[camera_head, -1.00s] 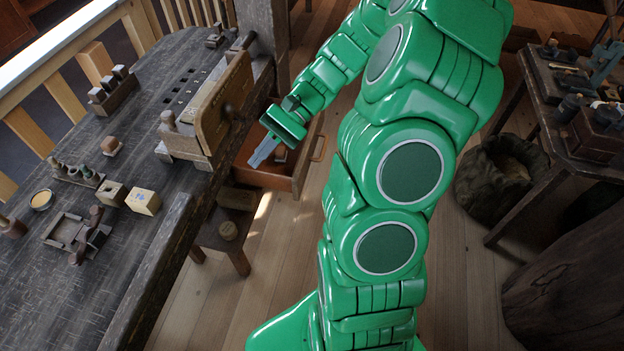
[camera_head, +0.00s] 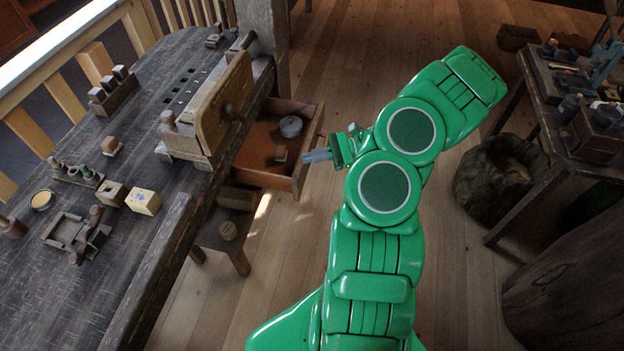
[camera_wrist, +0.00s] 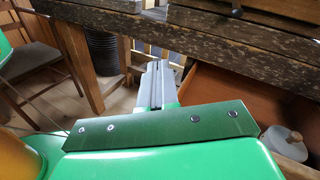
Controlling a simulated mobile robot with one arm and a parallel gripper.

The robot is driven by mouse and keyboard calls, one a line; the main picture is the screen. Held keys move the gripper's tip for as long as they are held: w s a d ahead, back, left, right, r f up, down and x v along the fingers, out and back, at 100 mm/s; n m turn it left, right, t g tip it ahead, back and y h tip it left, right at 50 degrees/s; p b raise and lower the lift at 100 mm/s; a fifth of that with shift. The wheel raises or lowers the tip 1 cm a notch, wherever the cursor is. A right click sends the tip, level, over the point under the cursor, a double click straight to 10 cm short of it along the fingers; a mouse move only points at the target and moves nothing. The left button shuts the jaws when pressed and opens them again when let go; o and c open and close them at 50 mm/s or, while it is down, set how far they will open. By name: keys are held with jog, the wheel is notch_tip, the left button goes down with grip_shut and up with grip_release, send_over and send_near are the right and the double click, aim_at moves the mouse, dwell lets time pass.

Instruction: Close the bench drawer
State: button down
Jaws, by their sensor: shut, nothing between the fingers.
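The bench drawer (camera_head: 252,172) is pulled out from under the workbench (camera_head: 150,235) in the head view. It holds a round grey lidded thing (camera_head: 291,126) and a small brown block (camera_head: 281,154). My gripper (camera_head: 306,157) is shut and empty, its fingertips close to the drawer's front panel (camera_head: 308,150). Whether they touch it I cannot tell. In the wrist view my shut fingers (camera_wrist: 158,82) point toward the bench edge (camera_wrist: 220,50), with the drawer's inside (camera_wrist: 240,95) to their right. The round thing shows there too (camera_wrist: 284,142).
On the bench stand a wooden vise (camera_head: 215,110), small blocks (camera_head: 143,201) and a tool rack (camera_head: 78,174). A low stool (camera_head: 225,240) is below the bench. A sack (camera_head: 500,170) and a side table (camera_head: 560,140) stand at the right. The floor between is clear.

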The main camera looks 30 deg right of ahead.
jog(key=s+d+f+m+t+h, duration=0.1)
jog(key=s+d+f+m+t, duration=0.25)
jog(key=d+f, duration=0.35)
jog(key=m+t+h, duration=0.3)
jog(key=m+t, duration=0.1)
jog(key=m, duration=0.1)
send_near(302, 178)
jog(key=x, duration=0.7)
jog(key=shift+w+d+f, duration=0.2)
jog(key=shift+f, duration=0.05)
jog(key=x, duration=2)
jog(key=shift+w+a, duration=0.1)
jog(key=shift+a, duration=0.4)
jog(key=shift+w+a, duration=0.35)
jog(key=shift+a+r, duration=0.1)
jog(key=v, duration=1.5)
jog(key=shift+w, duration=0.2)
